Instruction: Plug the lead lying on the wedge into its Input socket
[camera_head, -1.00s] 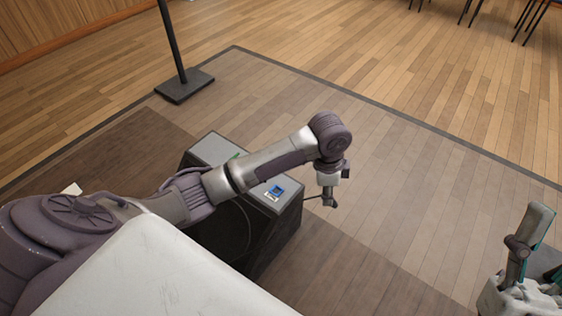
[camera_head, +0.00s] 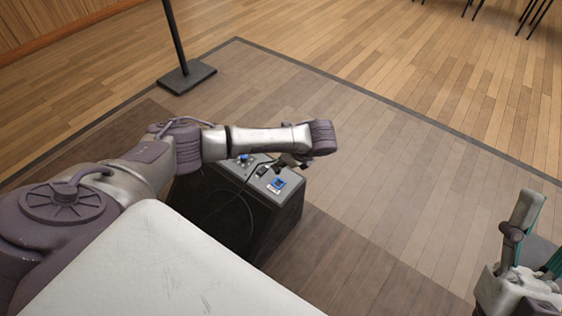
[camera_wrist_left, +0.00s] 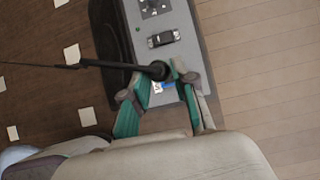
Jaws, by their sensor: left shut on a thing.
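The wedge (camera_head: 262,218) is a dark box with a grey top panel, standing on the floor in the head view. A blue square fitting (camera_head: 277,184) with a white label is on its panel; I cannot read which one is Input. My left gripper (camera_head: 290,161) is above the panel's right side. In the left wrist view its teal fingers (camera_wrist_left: 158,82) are shut on the lead's black plug (camera_wrist_left: 155,69). The lead (camera_wrist_left: 100,64) runs off left; a blue-and-white label shows between the fingers. Plug and socket contact cannot be judged. My right gripper (camera_head: 535,245) is empty, fingers apart.
A black handle-like fitting (camera_wrist_left: 163,38) and a dark plate (camera_wrist_left: 155,6) are also on the panel. A stand with a square base (camera_head: 186,77) is behind the wedge. Chair legs show at the top right. The wooden floor right of the wedge is clear.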

